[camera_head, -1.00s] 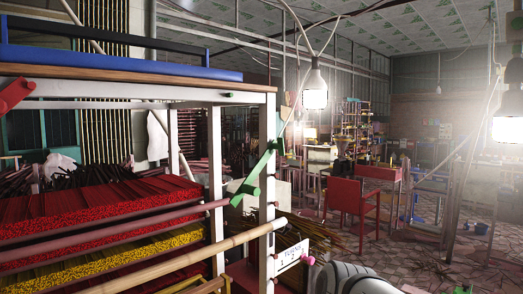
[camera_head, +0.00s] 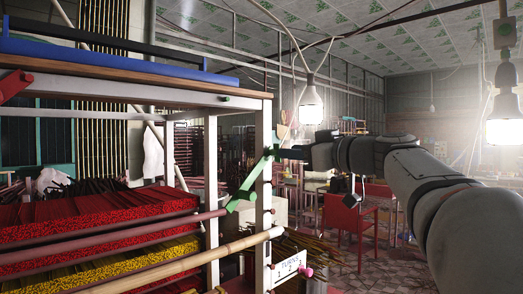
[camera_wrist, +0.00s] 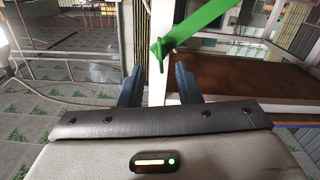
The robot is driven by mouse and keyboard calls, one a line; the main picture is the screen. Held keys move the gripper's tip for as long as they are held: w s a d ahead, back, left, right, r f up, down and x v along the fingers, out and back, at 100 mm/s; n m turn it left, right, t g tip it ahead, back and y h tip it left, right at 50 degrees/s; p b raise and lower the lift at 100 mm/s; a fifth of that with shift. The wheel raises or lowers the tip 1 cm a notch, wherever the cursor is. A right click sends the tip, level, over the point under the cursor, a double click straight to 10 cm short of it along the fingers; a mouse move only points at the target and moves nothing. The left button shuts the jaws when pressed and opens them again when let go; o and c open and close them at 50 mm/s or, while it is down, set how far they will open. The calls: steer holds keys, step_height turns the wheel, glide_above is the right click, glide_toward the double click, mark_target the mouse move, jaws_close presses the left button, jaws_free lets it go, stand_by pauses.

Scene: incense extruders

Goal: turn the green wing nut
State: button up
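The green wing nut (camera_head: 250,178) sits on the white front post of the rack in the head view, its long wings slanting from lower left to upper right. In the wrist view a green wing (camera_wrist: 190,30) runs from upper right down to a blunt end above and between my fingertips. My gripper (camera_head: 290,153) is beside the upper wing in the head view. In the wrist view my gripper (camera_wrist: 160,72) has its two dark fingers apart, with no object held between them. I cannot tell whether a finger touches the wing.
The white post (camera_head: 264,225) stands behind the nut. A bamboo pole (camera_head: 215,255), a sign reading TURNS (camera_head: 290,264) and a pink knob (camera_head: 306,271) are below. A red handle (camera_head: 14,85) is at the far left. A lamp bulb (camera_head: 311,105) hangs above my arm.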

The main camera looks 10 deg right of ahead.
steer(key=x, duration=0.4)
steer(key=shift+p, duration=0.35)
steer(key=shift+c, duration=0.5)
